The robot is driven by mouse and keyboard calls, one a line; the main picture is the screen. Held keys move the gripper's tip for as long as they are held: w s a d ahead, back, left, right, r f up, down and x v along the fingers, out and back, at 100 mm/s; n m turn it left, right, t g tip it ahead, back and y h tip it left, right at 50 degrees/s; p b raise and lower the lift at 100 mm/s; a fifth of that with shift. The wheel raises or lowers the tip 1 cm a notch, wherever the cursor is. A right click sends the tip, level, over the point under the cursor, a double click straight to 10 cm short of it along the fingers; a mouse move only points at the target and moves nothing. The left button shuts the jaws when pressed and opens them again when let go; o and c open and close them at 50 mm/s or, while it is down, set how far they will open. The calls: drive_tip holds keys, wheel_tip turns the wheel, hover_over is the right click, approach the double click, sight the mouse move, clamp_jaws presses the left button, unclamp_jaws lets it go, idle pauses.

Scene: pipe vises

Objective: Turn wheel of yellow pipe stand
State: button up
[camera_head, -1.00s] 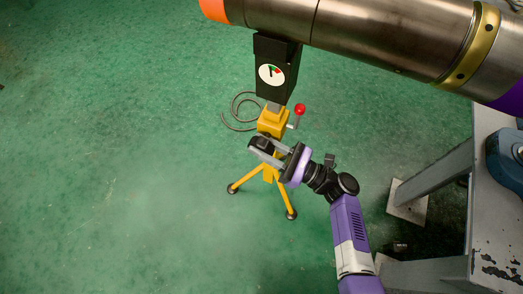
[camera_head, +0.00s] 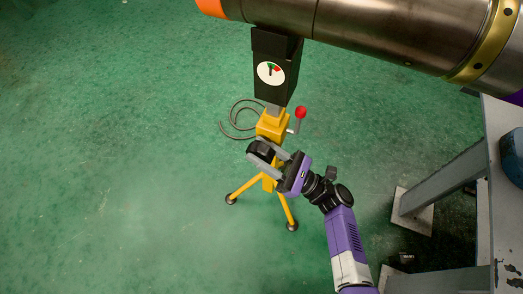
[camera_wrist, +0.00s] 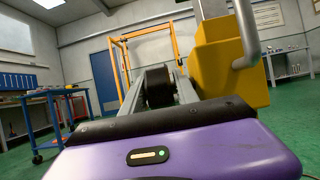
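The yellow pipe stand (camera_head: 269,126) stands on thin yellow legs below the large metal pipe (camera_head: 370,30). A black box with a round gauge (camera_head: 271,72) sits above its yellow body. A grey crank with a red knob (camera_head: 301,112) sticks out at its right. My gripper (camera_head: 265,154) is at the lower left of the yellow body, its fingers on either side of a black wheel (camera_head: 261,149). In the wrist view the wheel (camera_wrist: 158,87) fills most of the gap between the fingers, and the yellow body (camera_wrist: 221,66) is close at the right. Firm contact on both sides cannot be told.
A grey metal frame (camera_head: 440,187) stands at the right, near my arm. A dark cable (camera_head: 233,119) curls on the floor behind the stand. The green floor at the left is clear. In the wrist view a blue workbench (camera_wrist: 52,106) stands at the left, farther off.

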drive_tip(key=v, duration=0.8)
drive_tip(key=shift+a, duration=0.1)
idle(1.6)
